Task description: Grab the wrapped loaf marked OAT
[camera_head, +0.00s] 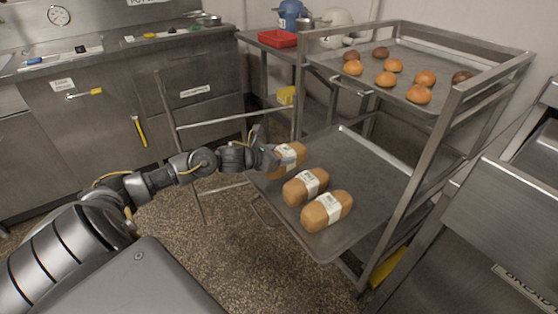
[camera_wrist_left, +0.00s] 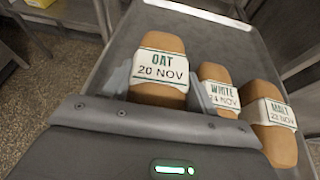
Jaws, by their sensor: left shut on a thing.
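The wrapped loaf marked OAT (camera_wrist_left: 160,66) is brown with a white band reading "OAT 20 NOV". In the head view the OAT loaf (camera_head: 290,156) is the farthest of three loaves on the lower tray (camera_head: 372,170) of the rack. My left gripper (camera_head: 271,158) is shut on it, with one finger on each side in the left wrist view (camera_wrist_left: 163,88). The loaf marked WHITE (camera_head: 305,186) lies beside it and also shows in the wrist view (camera_wrist_left: 220,94). The loaf marked MALT (camera_head: 327,210) is nearest in the head view. My right gripper is not in view.
The rack's upper tray (camera_head: 440,76) holds several round buns above the loaves. A metal rack post (camera_head: 400,215) stands to the right. The right part of the lower tray is bare.

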